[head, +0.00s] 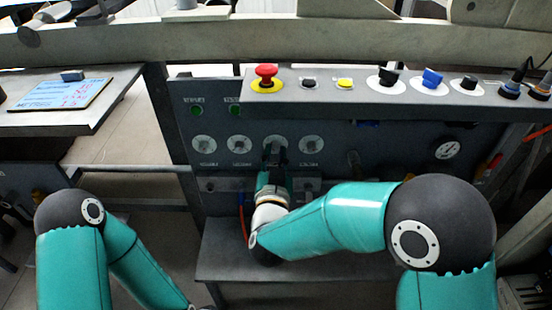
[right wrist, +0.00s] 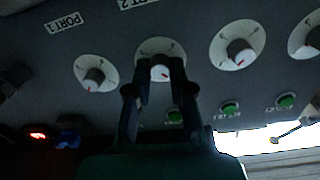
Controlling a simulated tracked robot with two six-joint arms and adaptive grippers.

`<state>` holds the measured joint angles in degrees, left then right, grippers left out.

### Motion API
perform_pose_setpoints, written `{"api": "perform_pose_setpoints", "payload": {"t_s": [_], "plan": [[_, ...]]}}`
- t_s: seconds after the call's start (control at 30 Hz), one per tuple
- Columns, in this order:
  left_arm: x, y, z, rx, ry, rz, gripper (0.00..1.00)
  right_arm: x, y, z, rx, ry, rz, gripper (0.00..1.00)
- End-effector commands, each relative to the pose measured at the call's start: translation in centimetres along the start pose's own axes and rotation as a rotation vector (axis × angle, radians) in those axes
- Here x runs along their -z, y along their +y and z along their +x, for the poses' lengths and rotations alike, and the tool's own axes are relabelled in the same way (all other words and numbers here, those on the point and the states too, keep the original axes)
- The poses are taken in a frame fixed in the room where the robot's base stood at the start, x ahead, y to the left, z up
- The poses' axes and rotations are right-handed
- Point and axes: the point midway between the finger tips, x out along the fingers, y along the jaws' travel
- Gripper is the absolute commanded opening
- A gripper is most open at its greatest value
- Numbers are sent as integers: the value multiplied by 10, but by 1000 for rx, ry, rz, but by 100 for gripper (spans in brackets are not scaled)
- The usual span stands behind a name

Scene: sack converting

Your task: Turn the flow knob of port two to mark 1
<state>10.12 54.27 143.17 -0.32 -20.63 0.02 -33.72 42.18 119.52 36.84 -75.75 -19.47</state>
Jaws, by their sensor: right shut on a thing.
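The port two flow knob (right wrist: 160,72) is a white knob with a red pointer on a pale round dial. It sits beside the label PORT 2 (right wrist: 136,4) in the right wrist view. My right gripper (right wrist: 160,78) has its two dark fingers closed on either side of this knob. In the head view my right gripper (head: 274,158) covers most of the knob's dial (head: 275,141), the third from the left. The dial's numbers are too small to read. My left arm is at the lower left of the head view; its gripper is out of frame.
Other knobs sit on both sides, including the port one knob (right wrist: 94,78) close by. Green lamps (right wrist: 174,116) are near the fingers. Above is a ledge with a red emergency button (head: 266,75) and switches. A grey shelf (head: 225,262) lies below.

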Motion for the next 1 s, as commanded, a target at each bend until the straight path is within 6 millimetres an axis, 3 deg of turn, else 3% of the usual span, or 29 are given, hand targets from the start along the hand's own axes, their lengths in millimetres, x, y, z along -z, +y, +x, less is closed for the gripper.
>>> {"api": "perform_pose_setpoints", "payload": {"t_s": [0.1,0.13,0.3,0.67,0.87,1.0], "plan": [[0,0,-1,0,1,0,40,0,1,0,-3,-2,-2,0],[0,0,-1,0,1,0,40,0,1,0,-3,-2,-2,23],[0,0,-1,0,1,0,40,0,1,0,-2,-2,-3,47],[0,0,-2,0,1,0,40,0,0,-4,0,-2,-3,47],[0,0,-2,0,1,0,40,0,-1,-29,3,-4,-5,47],[0,0,-2,0,1,0,40,-1,-1,-58,5,-3,-6,47]]}}
